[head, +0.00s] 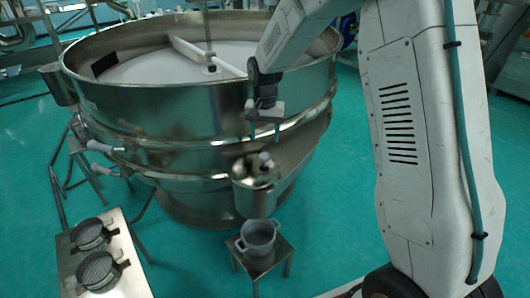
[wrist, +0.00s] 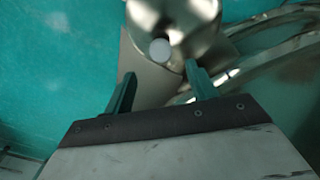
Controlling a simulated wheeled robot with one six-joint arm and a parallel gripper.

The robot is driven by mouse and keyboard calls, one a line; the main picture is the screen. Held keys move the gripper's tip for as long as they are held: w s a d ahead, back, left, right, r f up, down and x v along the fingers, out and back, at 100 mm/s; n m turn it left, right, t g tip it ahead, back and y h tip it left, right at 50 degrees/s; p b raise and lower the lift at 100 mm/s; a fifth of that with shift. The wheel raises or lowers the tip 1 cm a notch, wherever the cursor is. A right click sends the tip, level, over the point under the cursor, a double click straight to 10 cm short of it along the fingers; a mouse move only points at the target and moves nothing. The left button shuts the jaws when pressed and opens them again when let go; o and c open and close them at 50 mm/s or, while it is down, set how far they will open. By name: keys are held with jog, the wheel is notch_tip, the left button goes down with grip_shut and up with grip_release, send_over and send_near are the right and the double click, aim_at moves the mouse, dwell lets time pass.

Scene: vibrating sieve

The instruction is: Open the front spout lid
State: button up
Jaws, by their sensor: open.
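The front spout (head: 252,200) is a metal cylinder on the front of the sieve. Its round lid (head: 243,172) lies on top, with a small pale knob (head: 266,158). In the wrist view the shiny lid (wrist: 185,18) is at the top, and the round knob (wrist: 160,48) shows just beyond the gap between my fingertips. My gripper (head: 265,138) hangs fingers-down above the lid, apart from it. It also shows in the wrist view (wrist: 160,73), with its two green fingers spread and nothing between them.
The big round metal sieve (head: 150,105) stands behind the spout, its wall close to my gripper. A grey pot (head: 257,238) stands on a small stool (head: 278,262) below the spout. A metal table (head: 127,270) with two round sieves is at lower left.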

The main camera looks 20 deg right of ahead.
aim_at(265, 155)
notch_tip(265, 155, down, 8)
jog(key=shift+w+r, duration=0.1)
dwell(0.4)
grip_shut()
jog(key=shift+r, duration=0.1)
